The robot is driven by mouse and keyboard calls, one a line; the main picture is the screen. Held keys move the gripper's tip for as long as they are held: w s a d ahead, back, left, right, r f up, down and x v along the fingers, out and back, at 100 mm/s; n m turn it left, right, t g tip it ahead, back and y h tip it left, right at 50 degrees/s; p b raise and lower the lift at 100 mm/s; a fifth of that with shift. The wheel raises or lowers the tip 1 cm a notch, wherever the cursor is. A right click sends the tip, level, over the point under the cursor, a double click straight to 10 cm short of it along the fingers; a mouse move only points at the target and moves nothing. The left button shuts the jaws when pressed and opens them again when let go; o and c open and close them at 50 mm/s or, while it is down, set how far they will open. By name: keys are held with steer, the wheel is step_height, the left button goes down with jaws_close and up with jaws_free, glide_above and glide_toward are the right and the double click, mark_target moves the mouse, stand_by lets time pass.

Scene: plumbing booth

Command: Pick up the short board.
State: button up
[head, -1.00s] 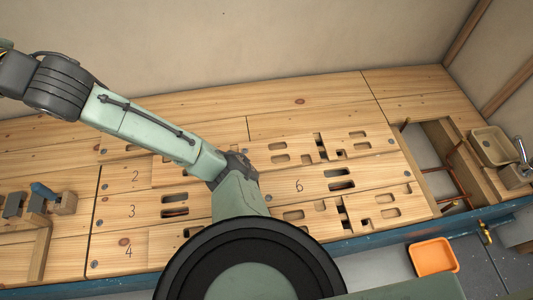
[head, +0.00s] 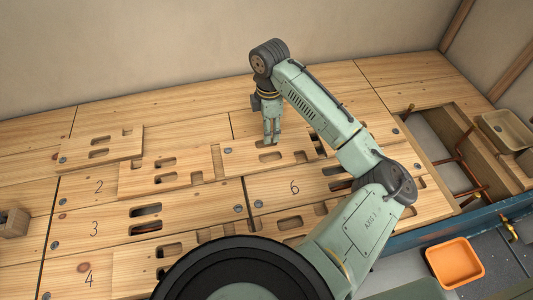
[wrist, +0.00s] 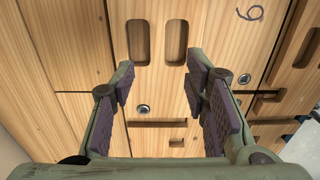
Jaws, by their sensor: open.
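My gripper (head: 271,142) points down over a slotted wooden board (head: 240,160) in the back row, with its two fingers apart and nothing between them. In the wrist view, my gripper (wrist: 160,80) straddles the slotted board (wrist: 157,70), which has two oblong slots and a screw near one end. The fingertips appear above the wood; contact cannot be told. My arm hides the right part of this row in the head view. Another slotted board (head: 75,151) of short length lies at the far left. I cannot tell for sure which is the short board.
Another slotted board (head: 137,185) lies left of my gripper. The bench top bears painted numbers. An opening with copper pipes (head: 462,160) and a tan bin (head: 505,132) are at right. An orange bin (head: 455,263) stands below the bench's blue edge. The back of the bench is clear.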

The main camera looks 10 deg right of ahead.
mark_target(267, 150)
steer(key=f+b, duration=0.1)
steer(key=f, duration=0.2)
steer(key=f+b, duration=0.1)
steer(key=f, duration=0.3)
steer(key=f+b, duration=0.1)
steer(key=f, duration=0.2)
steer(key=shift+w+a+f+b, duration=0.2)
steer(key=shift+a+b, duration=0.1)
steer(key=shift+b, duration=0.1)
steer(key=shift+r, duration=0.1)
steer(key=shift+c, duration=0.4)
jaws_close()
